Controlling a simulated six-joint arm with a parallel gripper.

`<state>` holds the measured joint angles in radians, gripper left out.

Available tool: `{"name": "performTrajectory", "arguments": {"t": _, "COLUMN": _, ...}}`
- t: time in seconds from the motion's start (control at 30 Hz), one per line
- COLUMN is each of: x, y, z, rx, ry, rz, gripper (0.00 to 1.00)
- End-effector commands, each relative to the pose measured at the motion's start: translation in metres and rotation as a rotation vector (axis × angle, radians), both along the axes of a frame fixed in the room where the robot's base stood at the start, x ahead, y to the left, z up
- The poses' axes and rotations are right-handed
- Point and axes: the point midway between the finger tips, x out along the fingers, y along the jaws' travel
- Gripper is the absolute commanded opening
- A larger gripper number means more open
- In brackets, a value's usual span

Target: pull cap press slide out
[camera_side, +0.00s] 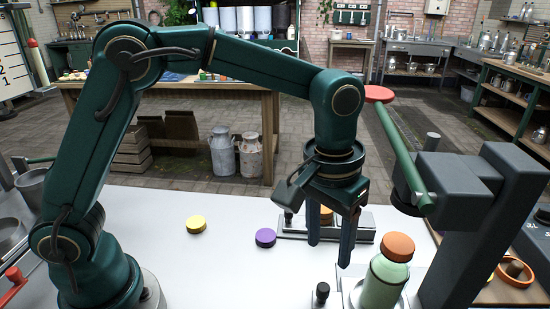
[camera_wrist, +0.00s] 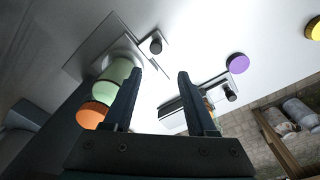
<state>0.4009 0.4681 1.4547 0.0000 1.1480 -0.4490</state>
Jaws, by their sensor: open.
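The dark cap press (camera_side: 455,225) stands at the right, with a green lever (camera_side: 402,150) ending in a red knob (camera_side: 379,94). A pale green bottle with an orange cap (camera_side: 397,246) stands upright in front of it on a metal plate. A black knob (camera_side: 322,293) is at the plate's left; it also shows in the wrist view (camera_wrist: 155,46). My gripper (camera_side: 329,252) points down with its jaws apart and empty, above and behind that knob. In the wrist view, the bottle (camera_wrist: 116,76) is left of the jaws (camera_wrist: 160,72).
A second metal base with a black knob (camera_side: 288,215) and an orange-brown cap lies behind my gripper, partly hidden by it. A purple cap (camera_side: 265,238) and a yellow cap (camera_side: 196,224) lie on the white table. The table around these caps is clear.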

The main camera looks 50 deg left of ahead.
Motion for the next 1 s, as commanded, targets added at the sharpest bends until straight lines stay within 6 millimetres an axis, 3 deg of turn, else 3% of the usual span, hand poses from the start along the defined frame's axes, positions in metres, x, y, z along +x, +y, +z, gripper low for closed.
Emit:
{"name": "performTrajectory", "arguments": {"t": 0.1, "x": -0.006, "y": -0.009, "z": -0.02, "rx": 0.021, "ry": 0.047, "rz": -0.032, "gripper": 0.57}}
{"name": "performTrajectory", "arguments": {"t": 0.53, "x": -0.011, "y": -0.011, "z": -0.067, "rx": 0.031, "ry": 0.069, "rz": -0.049, "gripper": 0.57}}
{"name": "performTrajectory", "arguments": {"t": 0.93, "x": -0.01, "y": -0.012, "z": -0.077, "rx": 0.029, "ry": 0.064, "rz": -0.048, "gripper": 0.57}}
{"name": "performTrajectory", "arguments": {"t": 0.97, "x": -0.01, "y": -0.012, "z": -0.077, "rx": 0.029, "ry": 0.064, "rz": -0.048, "gripper": 0.49}}
{"name": "performTrajectory", "arguments": {"t": 1.0, "x": -0.01, "y": -0.012, "z": -0.077, "rx": 0.029, "ry": 0.064, "rz": -0.048, "gripper": 0.34}}
